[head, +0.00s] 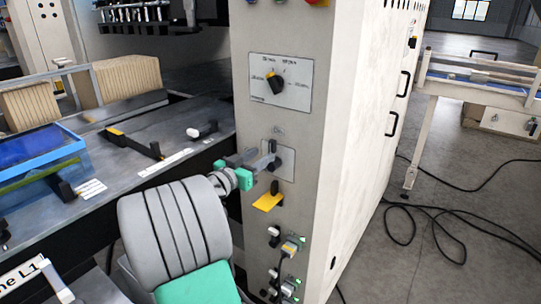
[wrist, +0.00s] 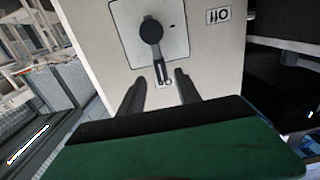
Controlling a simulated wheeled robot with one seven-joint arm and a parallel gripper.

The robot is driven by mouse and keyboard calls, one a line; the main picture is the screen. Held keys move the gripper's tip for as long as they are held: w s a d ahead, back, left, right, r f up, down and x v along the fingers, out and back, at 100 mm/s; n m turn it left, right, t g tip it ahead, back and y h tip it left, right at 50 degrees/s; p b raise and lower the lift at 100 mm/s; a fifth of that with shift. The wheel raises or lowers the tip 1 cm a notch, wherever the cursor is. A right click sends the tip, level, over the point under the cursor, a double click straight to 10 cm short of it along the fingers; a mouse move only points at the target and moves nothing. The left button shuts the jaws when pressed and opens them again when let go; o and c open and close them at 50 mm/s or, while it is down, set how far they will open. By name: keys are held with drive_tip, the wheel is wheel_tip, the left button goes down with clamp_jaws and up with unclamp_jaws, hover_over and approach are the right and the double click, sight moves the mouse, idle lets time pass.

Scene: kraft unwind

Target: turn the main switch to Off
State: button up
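The main switch (wrist: 151,32) is a black round knob with a narrow lever, on a pale square plate on the cabinet front. Its lever points down the wrist picture. A small label (wrist: 218,15) right of the plate appears to read Off, turned over. In the head view the switch plate (head: 287,157) is partly covered by my gripper (head: 262,162), which reaches in from the left. In the wrist view my gripper (wrist: 158,93) is open. Its two dark fingers stand either side of the lever's end, with gaps; I cannot tell contact.
A rotary selector (head: 276,84) sits higher on the cabinet (head: 340,130). A yellow tag or handle (head: 269,201) and several small plugs and switches are below. A machine table (head: 180,135) lies left. The floor (head: 440,160) at right has loose black cable.

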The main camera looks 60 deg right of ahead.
sight(270, 149)
drive_tip(key=d, duration=0.4)
drive_tip(key=s+d+p, duration=0.1)
drive_tip(key=d, duration=0.1)
drive_tip(key=shift+d, duration=0.15)
drive_tip(key=shift+c, duration=0.2)
clamp_jaws()
idle(0.8)
